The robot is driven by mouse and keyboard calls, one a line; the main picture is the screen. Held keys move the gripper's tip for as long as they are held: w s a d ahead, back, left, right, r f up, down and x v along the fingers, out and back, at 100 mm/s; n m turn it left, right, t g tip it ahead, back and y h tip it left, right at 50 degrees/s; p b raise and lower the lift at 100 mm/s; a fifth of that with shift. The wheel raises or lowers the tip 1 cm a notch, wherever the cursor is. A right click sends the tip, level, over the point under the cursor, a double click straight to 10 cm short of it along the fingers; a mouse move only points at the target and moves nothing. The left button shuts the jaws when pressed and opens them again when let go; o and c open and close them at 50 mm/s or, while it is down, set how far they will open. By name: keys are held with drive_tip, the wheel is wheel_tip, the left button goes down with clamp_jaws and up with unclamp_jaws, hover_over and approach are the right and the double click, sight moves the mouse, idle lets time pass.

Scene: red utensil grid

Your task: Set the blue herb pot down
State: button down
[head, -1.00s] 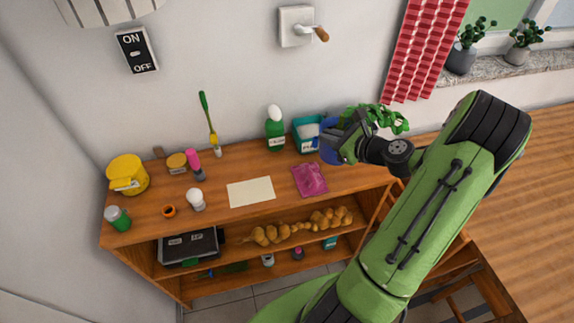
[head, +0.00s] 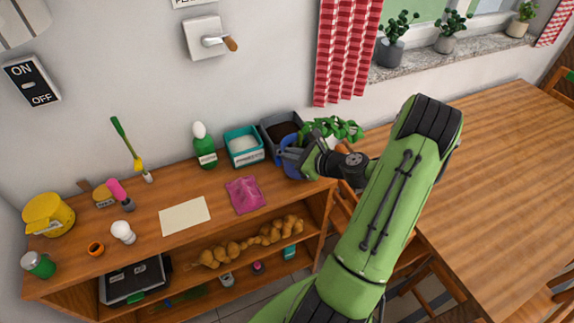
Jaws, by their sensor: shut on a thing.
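The blue herb pot (head: 288,160) with leafy green herbs (head: 335,128) is at the right end of the wooden shelf top (head: 215,192). My gripper (head: 297,155) is shut on the pot, from its right and front side. The gripper and wrist hide part of the pot. I cannot tell whether its base touches the shelf top.
A grey box with dark contents (head: 279,128) stands just behind the pot. A teal container (head: 243,146) and a green bottle (head: 205,150) stand to the left. A pink packet (head: 245,194) lies in front. A wooden table (head: 490,190) is at right.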

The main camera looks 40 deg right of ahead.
sight(291, 166)
wheel_tip(291, 166, down, 3)
drive_tip(key=shift+a+f, duration=0.1)
drive_tip(key=shift+a, duration=0.05)
drive_tip(key=c, duration=1.2)
unclamp_jaws()
drive_tip(key=shift+c, duration=0.2)
drive_tip(key=v, duration=1.2)
drive_tip(key=w+a+r+n+g+y, duration=0.1)
drive_tip(key=w+a+r+n+g, duration=0.2)
drive_tip(key=a+n, duration=0.6)
drive_tip(key=a+r+n+g, duration=0.3)
drive_tip(key=a+n+g, duration=0.2)
drive_tip(key=a+n, duration=0.45)
drive_tip(key=s+a+r+n+h, duration=0.3)
drive_tip(key=s+a+r+n, duration=0.5)
drive_tip(key=s+n, duration=0.3)
drive_tip(key=shift+s+a+r+n, duration=0.2)
drive_tip(key=shift+s+r+n, duration=0.2)
drive_tip(key=shift+r+n, duration=0.25)
